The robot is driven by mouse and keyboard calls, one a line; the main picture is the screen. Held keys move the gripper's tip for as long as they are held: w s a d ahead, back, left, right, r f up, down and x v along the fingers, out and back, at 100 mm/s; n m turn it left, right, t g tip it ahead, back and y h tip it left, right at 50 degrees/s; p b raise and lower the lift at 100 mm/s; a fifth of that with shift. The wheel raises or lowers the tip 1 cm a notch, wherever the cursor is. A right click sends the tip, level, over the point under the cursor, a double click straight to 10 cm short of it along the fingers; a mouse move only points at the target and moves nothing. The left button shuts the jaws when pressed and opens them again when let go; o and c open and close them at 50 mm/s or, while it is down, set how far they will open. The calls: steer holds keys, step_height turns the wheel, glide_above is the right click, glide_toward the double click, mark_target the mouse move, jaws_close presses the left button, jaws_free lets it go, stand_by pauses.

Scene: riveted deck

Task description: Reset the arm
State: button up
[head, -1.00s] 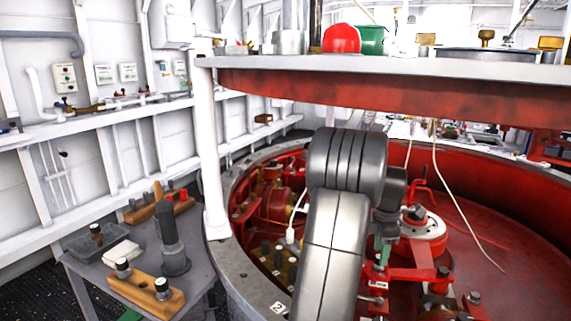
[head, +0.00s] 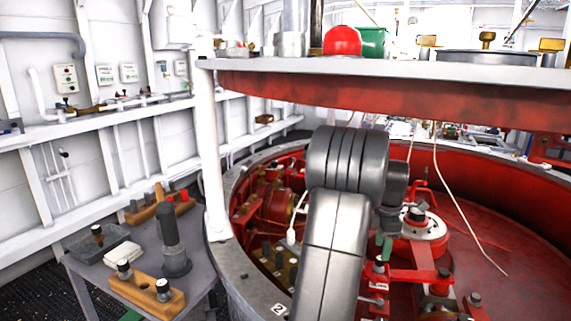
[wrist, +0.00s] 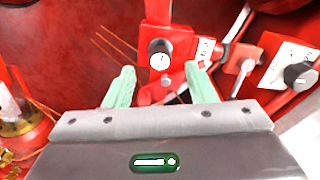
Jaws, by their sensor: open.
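My grey arm (head: 335,225) rises from the bottom middle of the head view and bends over at a thick ribbed joint, then reaches down into the red round pit. My gripper (wrist: 161,78) shows in the wrist view with two pale green fingers spread apart and nothing held between them. A red bracket with a black-and-white knob (wrist: 160,54) is seen between and beyond the fingertips. I cannot tell how near the fingers are to it. In the head view, the arm hides most of the gripper; only a bit of green shows.
A white-edged shelf (head: 400,68) crosses above the arm, held by a white post (head: 209,150). The pit's grey rim (head: 240,285) curves around the left. Red machinery with a pale disc (head: 425,225) stands close right. A grey side table (head: 200,275) holds wooden blocks.

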step_height(320, 180, up, 10)
steer(key=r+p, duration=0.1)
steer(key=p, duration=0.1)
step_height(320, 180, down, 14)
steer(key=b, duration=0.2)
steer(key=shift+f+b, duration=0.15)
steer(key=shift+b, duration=0.25)
step_height(320, 180, up, 5)
steer(key=p, duration=0.3)
steer(key=shift+r, duration=0.2)
steer(key=shift+r+p, duration=0.8)
steer(key=shift+p, duration=0.1)
